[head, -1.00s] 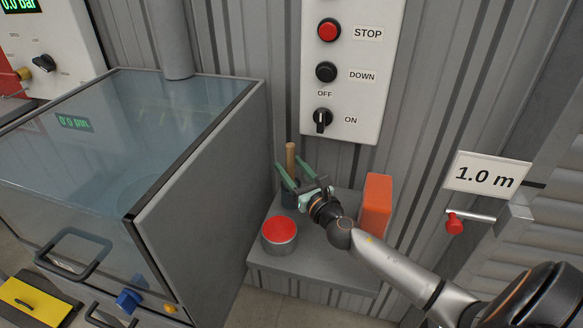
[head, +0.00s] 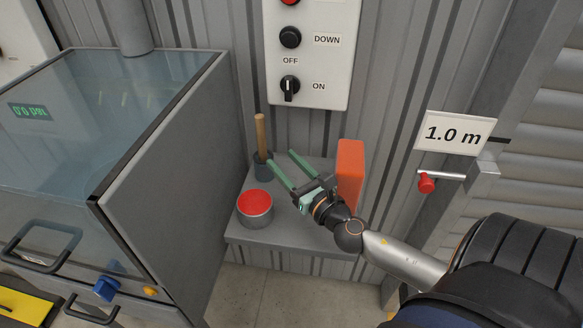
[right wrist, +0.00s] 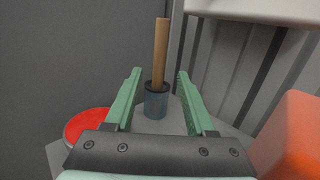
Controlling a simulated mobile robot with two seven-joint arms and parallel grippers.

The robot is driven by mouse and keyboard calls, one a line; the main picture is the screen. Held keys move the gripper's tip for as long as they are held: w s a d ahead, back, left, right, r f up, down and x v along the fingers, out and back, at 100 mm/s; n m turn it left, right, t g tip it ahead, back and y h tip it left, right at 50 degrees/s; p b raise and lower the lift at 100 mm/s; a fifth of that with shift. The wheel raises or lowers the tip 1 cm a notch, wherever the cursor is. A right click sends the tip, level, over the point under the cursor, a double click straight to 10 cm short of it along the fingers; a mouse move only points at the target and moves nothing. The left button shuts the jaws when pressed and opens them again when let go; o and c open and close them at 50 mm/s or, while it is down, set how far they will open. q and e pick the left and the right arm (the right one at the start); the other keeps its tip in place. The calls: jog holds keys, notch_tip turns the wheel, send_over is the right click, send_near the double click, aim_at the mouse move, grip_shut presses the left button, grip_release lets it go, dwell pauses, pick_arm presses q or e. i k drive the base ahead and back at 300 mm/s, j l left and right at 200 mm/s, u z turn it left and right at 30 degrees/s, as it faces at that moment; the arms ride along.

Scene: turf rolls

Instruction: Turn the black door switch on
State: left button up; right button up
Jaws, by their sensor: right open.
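The black door switch (head: 289,88) is a rotary knob low on a white panel (head: 309,72) on the corrugated wall. "OFF" is printed above it and "ON" to its right. My right gripper (head: 281,159) is open and empty above the grey shelf, below the panel and apart from the switch. In the right wrist view its two green fingers (right wrist: 158,90) point toward a dark cup with a wooden handle, with nothing between them. My left gripper does not show.
On the shelf (head: 280,238) stand a red-topped tin (head: 255,207), a dark cup (head: 262,170) holding a wooden handle (head: 261,136), and an orange block (head: 349,173). A glass-topped cabinet (head: 171,150) is left. A red-tipped lever (head: 427,183) sticks out at right.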

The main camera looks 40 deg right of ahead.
aim_at(290, 85)
jog(key=j, duration=0.1)
jog(key=l+z, duration=0.1)
jog(key=z, duration=1.2)
